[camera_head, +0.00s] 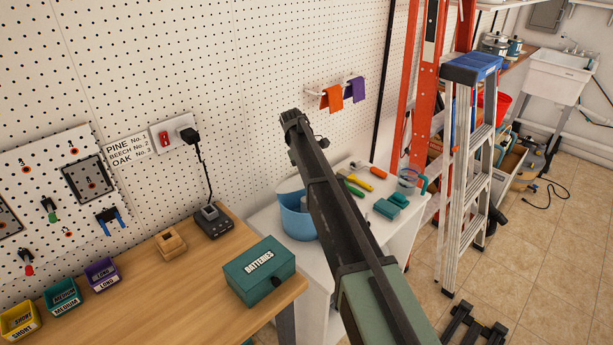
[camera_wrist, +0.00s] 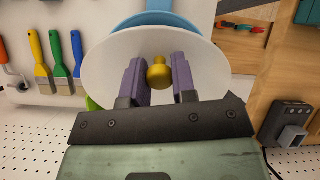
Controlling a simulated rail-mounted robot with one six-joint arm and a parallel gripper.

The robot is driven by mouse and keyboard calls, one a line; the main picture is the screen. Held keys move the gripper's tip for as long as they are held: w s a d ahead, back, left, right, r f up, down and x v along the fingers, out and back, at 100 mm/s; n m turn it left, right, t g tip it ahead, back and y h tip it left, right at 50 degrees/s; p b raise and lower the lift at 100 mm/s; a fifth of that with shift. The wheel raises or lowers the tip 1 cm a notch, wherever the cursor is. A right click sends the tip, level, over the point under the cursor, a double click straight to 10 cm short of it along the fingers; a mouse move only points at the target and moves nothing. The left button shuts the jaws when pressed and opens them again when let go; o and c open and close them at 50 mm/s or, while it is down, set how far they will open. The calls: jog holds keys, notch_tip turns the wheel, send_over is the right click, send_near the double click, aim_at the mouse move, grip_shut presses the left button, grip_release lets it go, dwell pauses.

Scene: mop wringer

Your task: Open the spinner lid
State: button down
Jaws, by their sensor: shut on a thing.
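In the wrist view a round white lid (camera_wrist: 110,62) carries a yellow knob (camera_wrist: 158,74) at its middle. My gripper (camera_wrist: 159,78) has its two purple fingers on either side of the knob, shut on it. A blue bucket (camera_wrist: 160,17) shows behind the lid at the top of that view. I cannot tell whether the lid rests on it or is apart. In the head view the blue bucket (camera_head: 297,221) stands on the white worktop, partly behind my arm.
Teal blocks (camera_head: 390,206) and several coloured-handled tools (camera_head: 358,184) lie right of the bucket. A teal batteries box (camera_head: 258,270) and a charger (camera_head: 212,222) stand on the wooden bench at left. A stepladder (camera_head: 470,165) stands on the right. A pegboard wall is close behind.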

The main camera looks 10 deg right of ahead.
jog(key=c, duration=0.9)
grip_release()
jog(key=p+v, duration=0.6)
jog(key=v, duration=0.1)
jog(key=shift+w+r+p, duration=0.15)
jog(key=shift+r+p, duration=0.05)
jog(key=shift+p, duration=0.1)
